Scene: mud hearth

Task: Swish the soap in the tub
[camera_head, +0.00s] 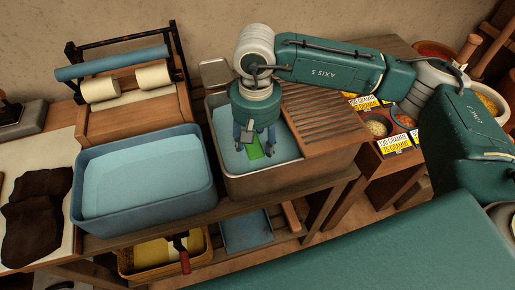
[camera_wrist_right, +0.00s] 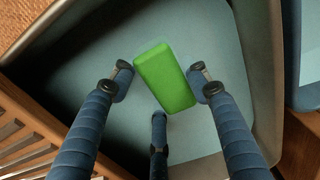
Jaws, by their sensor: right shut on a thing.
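The green soap bar (camera_head: 253,148) is inside the tub (camera_head: 290,180), which has a brown outer wall and a pale blue inside. My right gripper (camera_head: 256,140) reaches down into the tub and is shut on the soap. In the right wrist view the soap (camera_wrist_right: 168,80) lies tilted between the dark blue fingers of the gripper (camera_wrist_right: 160,88). Pale blue tub surface (camera_wrist_right: 75,85) surrounds it. I cannot tell whether the soap touches the bottom or how deep any water is. My left gripper is not in view.
A slatted wooden board (camera_head: 322,112) covers the tub's right part. A blue basin (camera_head: 150,222) stands directly left of it. A rack with a blue roller (camera_head: 110,64) stands behind. A yellow tray (camera_head: 150,254) sits below.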

